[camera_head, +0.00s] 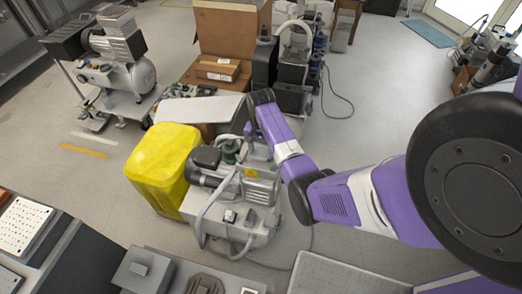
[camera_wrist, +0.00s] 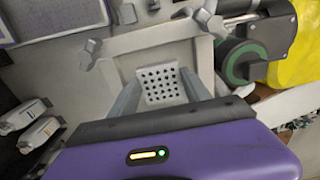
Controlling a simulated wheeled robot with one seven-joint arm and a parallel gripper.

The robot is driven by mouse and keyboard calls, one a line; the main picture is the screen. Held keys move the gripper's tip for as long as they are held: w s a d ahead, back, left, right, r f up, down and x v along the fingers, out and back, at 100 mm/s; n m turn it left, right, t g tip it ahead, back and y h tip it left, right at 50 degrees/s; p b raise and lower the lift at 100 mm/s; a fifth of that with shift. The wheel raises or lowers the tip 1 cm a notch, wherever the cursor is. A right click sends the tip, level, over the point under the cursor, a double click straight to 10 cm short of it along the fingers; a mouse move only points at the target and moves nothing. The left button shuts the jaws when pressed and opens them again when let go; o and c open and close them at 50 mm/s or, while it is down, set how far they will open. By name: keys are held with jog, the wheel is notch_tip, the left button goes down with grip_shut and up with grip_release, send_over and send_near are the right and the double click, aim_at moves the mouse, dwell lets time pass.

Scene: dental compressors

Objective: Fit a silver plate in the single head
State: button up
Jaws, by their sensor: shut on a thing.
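My gripper (camera_wrist: 158,78) is shut on a small silver plate (camera_wrist: 161,86) with a grid of dark holes. It holds the plate over a pale, square metal head (camera_wrist: 150,50) with bolts at its corners. I cannot tell whether the plate touches the head or hangs just above it. In the head view the compressor (camera_head: 236,196) stands beside the yellow bin. My purple arm reaches down over its far side. The gripper and plate are hidden there.
A yellow bin (camera_head: 162,160) stands left of the compressor. A green part (camera_wrist: 240,60) of the machine lies close right of the gripper. An open cardboard box (camera_head: 228,32) and another compressor (camera_head: 118,72) stand behind. The floor at centre right is clear.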

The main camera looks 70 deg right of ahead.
jog(key=shift+f, duration=0.1)
dwell(0.7)
jog(key=o, duration=2)
jog(key=shift+c, duration=0.2)
jog(key=shift+o, duration=0.3)
jog(key=shift+r+p, duration=2.35)
jog(key=shift+p, duration=0.15)
jog(key=shift+r+p, duration=0.55)
jog(key=shift+r, duration=0.6)
